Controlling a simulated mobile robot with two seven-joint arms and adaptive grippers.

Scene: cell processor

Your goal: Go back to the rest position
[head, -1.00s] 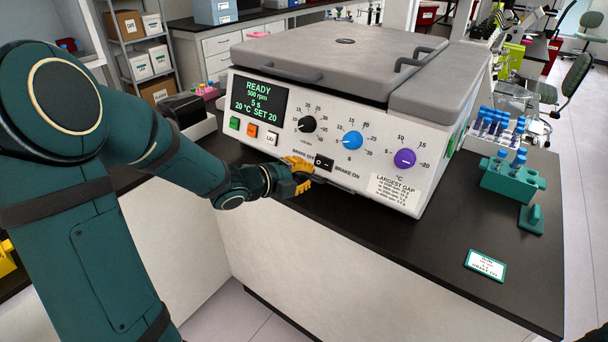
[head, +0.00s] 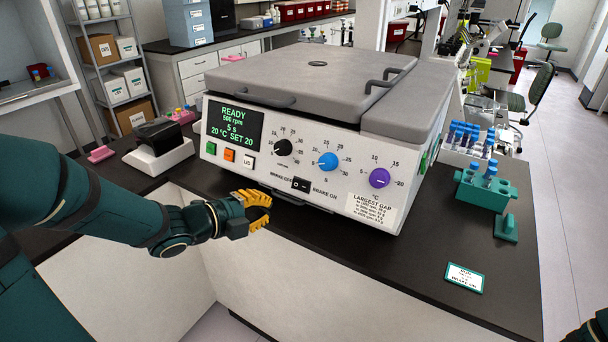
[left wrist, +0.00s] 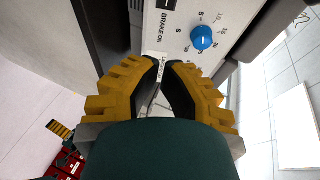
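My left gripper (head: 268,207), with yellow fingers, is in front of the cell processor (head: 300,135), below the left part of its control panel. It appears apart from the panel and holds nothing. In the left wrist view its fingers (left wrist: 165,64) are partly open, with a narrow gap at the tips. The processor has its grey lid down. Its display (head: 234,127) reads READY, 500 rpm, 5 s, 20 °C SET 20. The black brake switch (head: 301,185) sits between BRAKE OFF and BRAKE ON. My right gripper is out of view; only a dark arm piece shows at bottom right.
The dark bench top (head: 420,255) has a clear front right area with a small label card (head: 464,278). A green tube rack (head: 486,189) and a green block (head: 506,227) stand at right. A black-and-white device (head: 159,148) stands left of the processor.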

